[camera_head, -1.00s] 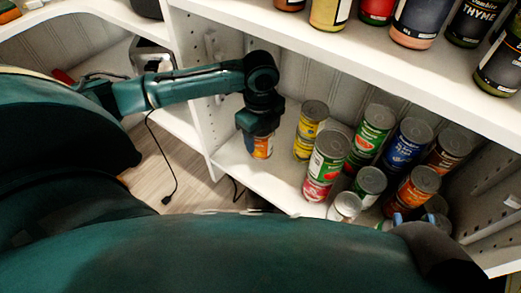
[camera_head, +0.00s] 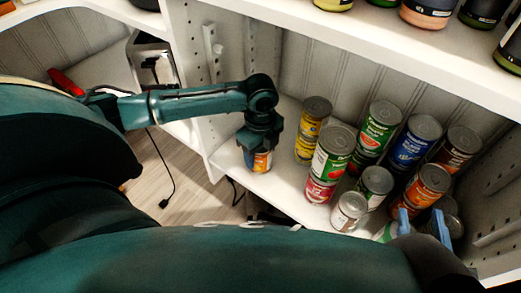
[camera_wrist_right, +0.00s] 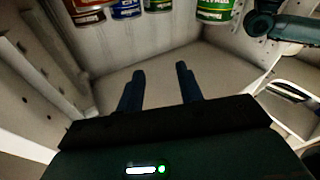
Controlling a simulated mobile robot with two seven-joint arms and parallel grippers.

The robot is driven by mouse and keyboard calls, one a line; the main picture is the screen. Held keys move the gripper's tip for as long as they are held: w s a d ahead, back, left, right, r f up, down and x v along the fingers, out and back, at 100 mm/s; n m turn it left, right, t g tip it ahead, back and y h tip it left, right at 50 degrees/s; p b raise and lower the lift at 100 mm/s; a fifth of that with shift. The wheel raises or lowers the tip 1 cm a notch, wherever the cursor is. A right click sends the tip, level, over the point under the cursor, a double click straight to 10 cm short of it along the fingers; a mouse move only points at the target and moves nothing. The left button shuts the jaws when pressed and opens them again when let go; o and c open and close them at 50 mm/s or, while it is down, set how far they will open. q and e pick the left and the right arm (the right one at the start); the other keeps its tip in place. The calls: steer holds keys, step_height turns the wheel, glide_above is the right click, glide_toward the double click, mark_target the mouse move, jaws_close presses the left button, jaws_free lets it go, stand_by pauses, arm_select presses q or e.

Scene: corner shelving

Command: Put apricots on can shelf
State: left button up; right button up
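A small can with an orange and white label (camera_head: 261,161), likely the apricots, is at the left end of the can shelf (camera_head: 285,187). My left gripper (camera_head: 259,153) is over it from above, with fingers on both sides, and appears shut on it. Whether the can's base touches the shelf is hard to tell. My right gripper (camera_head: 422,222) has its blue fingertips apart and empty, in front of the cans at lower right. The right wrist view also shows its two fingers (camera_wrist_right: 160,85) spread with nothing between them.
Several cans stand to the right, including stacked yellow cans (camera_head: 311,130), a green and red stack (camera_head: 328,165) and a blue can (camera_head: 412,143). An upper shelf (camera_head: 400,50) with jars overhangs them. A toaster (camera_head: 152,60) stands on the left shelf.

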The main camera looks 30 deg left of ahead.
arm_select(q)
steer(key=o, duration=0.4)
steer(key=shift+c, duration=0.2)
step_height(320, 180, up, 5)
steer(key=shift+f+p, duration=0.1)
steer(key=shift+p, duration=1.05)
step_height(320, 180, up, 2)
steer(key=shift+r+p, duration=0.1)
steer(key=shift+p, duration=0.35)
steer(key=shift+r, duration=0.4)
arm_select(e)
steer(key=shift+d+f+g+h, duration=0.1)
steer(key=shift+d+g+h, duration=0.4)
steer(key=shift+h, duration=0.1)
